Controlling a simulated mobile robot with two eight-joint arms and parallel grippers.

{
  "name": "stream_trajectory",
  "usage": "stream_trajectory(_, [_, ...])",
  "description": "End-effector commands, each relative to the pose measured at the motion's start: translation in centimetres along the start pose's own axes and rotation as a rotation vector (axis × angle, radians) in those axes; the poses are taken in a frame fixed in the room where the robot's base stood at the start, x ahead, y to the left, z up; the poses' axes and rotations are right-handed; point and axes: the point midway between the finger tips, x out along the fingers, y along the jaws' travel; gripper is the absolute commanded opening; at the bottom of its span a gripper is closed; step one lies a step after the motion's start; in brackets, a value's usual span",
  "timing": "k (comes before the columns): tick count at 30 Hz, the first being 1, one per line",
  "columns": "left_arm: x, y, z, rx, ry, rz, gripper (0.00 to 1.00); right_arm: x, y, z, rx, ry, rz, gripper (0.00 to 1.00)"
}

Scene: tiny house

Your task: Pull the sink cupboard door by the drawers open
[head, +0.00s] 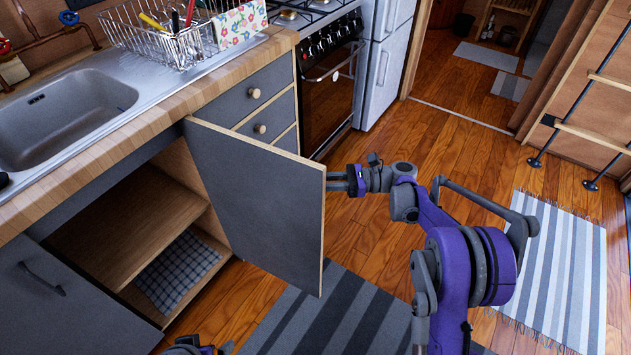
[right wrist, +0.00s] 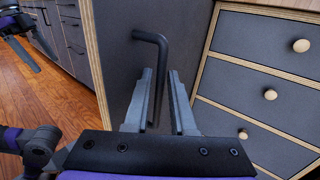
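The grey sink cupboard door (head: 255,195) stands wide open beside the drawers, showing its inner face in the head view. The cupboard's wooden shelf (head: 130,220) is exposed. My right gripper (head: 338,181) is at the door's outer side, its fingertips hidden by the door there. In the right wrist view the door's outer face (right wrist: 125,50) carries a black bar handle (right wrist: 152,37). The right gripper's two fingers (right wrist: 163,98) stand apart on either side of the handle bar; firm contact is not visible. Part of my left arm shows at the head view's bottom edge; its fingertips are unclear.
Drawers with round knobs (head: 259,128) stand right behind the open door, then an oven (head: 328,90). A checked cloth (head: 178,270) lies low in the cupboard. A striped rug (head: 330,320) covers the floor below the door.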

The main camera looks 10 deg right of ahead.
Motion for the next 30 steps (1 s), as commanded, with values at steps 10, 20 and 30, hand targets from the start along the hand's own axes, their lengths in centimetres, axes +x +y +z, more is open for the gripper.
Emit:
stream_trajectory(10, [-0.1, 0.0, 0.0, 0.0, 0.0, 0.0, 1.0, -0.4, 0.0, 0.0, 0.0, 0.0, -0.001, 0.24])
stream_trajectory(20, [-1.1, 0.0, -0.2, 0.0, 0.003, 0.0, 1.0, -6.2, 0.0, 0.1, -0.001, 0.0, -0.004, 0.24])
stream_trajectory(30, [-1.6, 0.0, -0.4, 0.0, 0.004, 0.0, 1.0, -10.6, 0.0, 0.0, 0.0, 0.0, -0.001, 0.24])
